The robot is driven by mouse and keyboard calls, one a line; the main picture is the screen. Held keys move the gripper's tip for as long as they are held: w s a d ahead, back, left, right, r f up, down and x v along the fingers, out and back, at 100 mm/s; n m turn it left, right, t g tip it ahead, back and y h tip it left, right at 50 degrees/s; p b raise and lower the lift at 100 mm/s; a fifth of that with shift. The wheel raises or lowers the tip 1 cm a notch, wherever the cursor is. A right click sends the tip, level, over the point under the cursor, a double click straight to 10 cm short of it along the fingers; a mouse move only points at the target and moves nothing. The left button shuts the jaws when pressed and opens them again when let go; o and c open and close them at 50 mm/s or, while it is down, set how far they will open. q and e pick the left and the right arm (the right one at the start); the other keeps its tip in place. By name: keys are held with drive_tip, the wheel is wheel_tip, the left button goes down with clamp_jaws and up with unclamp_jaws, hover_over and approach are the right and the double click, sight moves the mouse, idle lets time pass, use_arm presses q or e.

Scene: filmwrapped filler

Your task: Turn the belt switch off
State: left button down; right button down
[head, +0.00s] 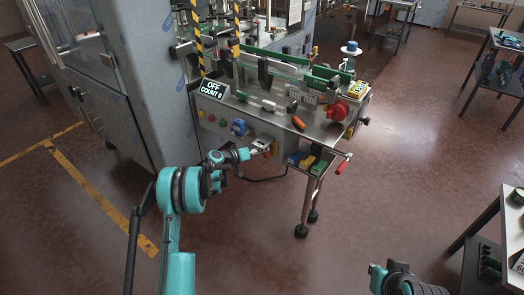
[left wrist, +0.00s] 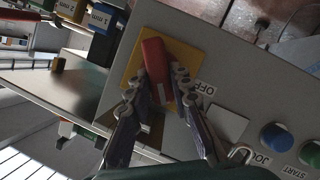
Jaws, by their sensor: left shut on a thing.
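The belt switch is a red handle (left wrist: 154,58) on a yellow plate (left wrist: 187,57), set in a grey panel (left wrist: 228,75) with an "OFF" label beside it in the left wrist view. My left gripper (left wrist: 160,84) has one finger on each side of the red handle and is shut on it. In the head view my left gripper (head: 262,149) reaches the front panel of the machine, and the switch is mostly hidden there. A display sign (head: 212,89) reads "OFF" and "COUNT 0". My right gripper (head: 375,277) is low in the head view, away from the machine; its fingers are unclear.
Blue (left wrist: 277,137) and green (left wrist: 309,153) buttons sit on the same panel, by "JOG" and "START" labels. Coloured bins (head: 306,161) hang to the right below the machine top. The floor in front is clear.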

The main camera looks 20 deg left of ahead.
use_arm(q)
drive_tip(key=n+h, duration=0.1)
drive_tip(key=n, duration=0.2)
drive_tip(key=n+t+h, duration=0.1)
drive_tip(key=n, duration=0.1)
drive_tip(key=f+n+h, duration=0.1)
drive_tip(key=n+h, duration=0.1)
drive_tip(key=n, duration=0.1)
drive_tip(key=shift+w+a+f+n, duration=0.1)
drive_tip(key=shift+a+n, duration=0.15)
drive_tip(key=shift+n, duration=0.05)
idle(0.5)
drive_tip(key=c, duration=1.4)
unclamp_jaws()
drive_tip(key=shift+o, duration=0.2)
drive_tip(key=v, duration=1.2)
drive_tip(key=shift+f, duration=0.3)
